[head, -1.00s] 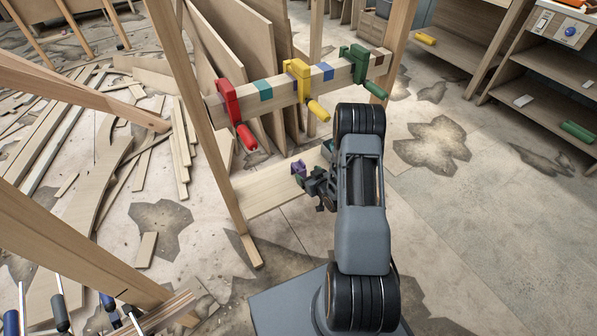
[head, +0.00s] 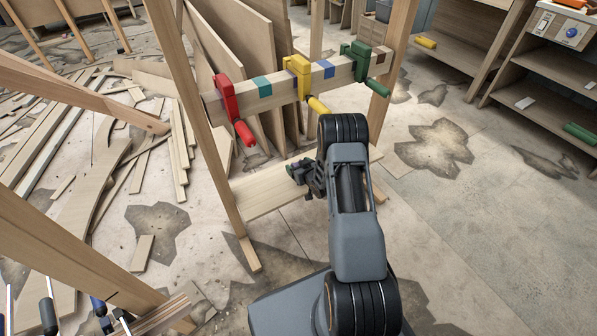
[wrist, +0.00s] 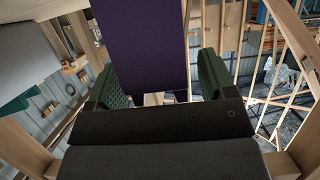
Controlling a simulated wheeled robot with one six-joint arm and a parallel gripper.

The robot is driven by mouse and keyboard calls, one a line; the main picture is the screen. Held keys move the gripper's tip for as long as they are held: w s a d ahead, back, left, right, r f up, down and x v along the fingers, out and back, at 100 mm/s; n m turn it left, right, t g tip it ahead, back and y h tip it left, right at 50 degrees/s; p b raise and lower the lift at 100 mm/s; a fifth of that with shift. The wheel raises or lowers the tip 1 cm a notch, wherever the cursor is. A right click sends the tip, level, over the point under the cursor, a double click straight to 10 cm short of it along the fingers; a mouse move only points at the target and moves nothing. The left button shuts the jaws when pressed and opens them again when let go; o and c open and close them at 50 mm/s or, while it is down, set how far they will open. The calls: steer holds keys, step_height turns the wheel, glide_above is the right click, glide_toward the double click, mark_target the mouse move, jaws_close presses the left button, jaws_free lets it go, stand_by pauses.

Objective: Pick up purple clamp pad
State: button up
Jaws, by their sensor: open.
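The purple clamp pad (wrist: 139,40) fills the upper middle of the wrist view as a flat dark purple block. My gripper (wrist: 160,78) is open, with one green textured finger on each side of the pad. A narrow gap seems to show between the pad and each finger, so contact cannot be told. In the head view my gripper (head: 300,172) is low, over the pale shelf board (head: 262,192) of the wooden stand. The pad is mostly hidden there by the gripper and arm.
A wooden rail above my gripper carries a red clamp (head: 228,98), a yellow clamp (head: 300,76) and a green clamp (head: 357,62). A stand post (head: 205,120) rises to the left. A teal thing (wrist: 20,103) is at the wrist view's left. Open floor lies to the right.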

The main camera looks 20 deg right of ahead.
steer(key=shift+c, duration=0.3)
steer(key=c, duration=0.9)
steer(key=shift+c, duration=0.2)
